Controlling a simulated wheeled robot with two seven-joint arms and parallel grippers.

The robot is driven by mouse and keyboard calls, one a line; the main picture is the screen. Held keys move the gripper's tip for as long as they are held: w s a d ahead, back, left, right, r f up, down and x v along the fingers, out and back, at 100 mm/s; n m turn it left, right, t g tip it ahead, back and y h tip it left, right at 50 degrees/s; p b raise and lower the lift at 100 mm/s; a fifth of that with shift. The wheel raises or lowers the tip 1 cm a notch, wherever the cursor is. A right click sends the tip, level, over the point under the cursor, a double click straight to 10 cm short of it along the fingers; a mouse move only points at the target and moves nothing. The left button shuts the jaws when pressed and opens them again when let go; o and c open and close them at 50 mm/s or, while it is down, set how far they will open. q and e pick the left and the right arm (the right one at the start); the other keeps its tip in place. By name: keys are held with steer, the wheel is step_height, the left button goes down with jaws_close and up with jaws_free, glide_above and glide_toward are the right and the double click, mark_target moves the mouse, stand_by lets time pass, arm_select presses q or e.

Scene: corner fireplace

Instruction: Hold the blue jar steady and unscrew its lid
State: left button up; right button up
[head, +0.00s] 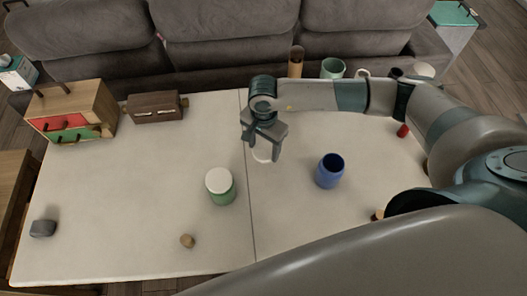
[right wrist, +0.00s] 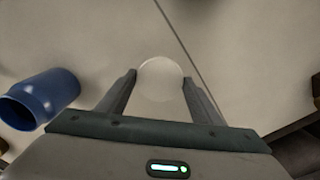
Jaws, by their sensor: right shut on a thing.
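The blue jar (head: 329,174) stands upright on the pale table, right of the middle seam. Its top is open and dark inside, with no lid on it; it also shows at the left of the right wrist view (right wrist: 52,93). My right gripper (head: 264,148) is up and left of the jar, apart from it. It is shut on a round white lid (right wrist: 160,76), which shows between the fingertips and partly below them in the head view (head: 262,155). Nothing holds the jar. My left gripper is not in view.
A green jar with a white lid (head: 221,190) stands left of the seam. A drawer box (head: 75,108), a brown box (head: 157,106), a grey lump (head: 42,228) and a small wooden piece (head: 187,241) are on the table. Cups (head: 333,68) stand at the back right.

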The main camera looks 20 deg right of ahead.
mark_target(264, 151)
steer(key=shift+f, duration=0.15)
step_height(264, 151, down, 3)
steer(key=shift+r+p, duration=0.2)
steer(key=shift+p, duration=0.4)
steer(key=shift+f, duration=0.45)
steer(key=shift+f, duration=0.15)
steer(key=o, duration=1.2)
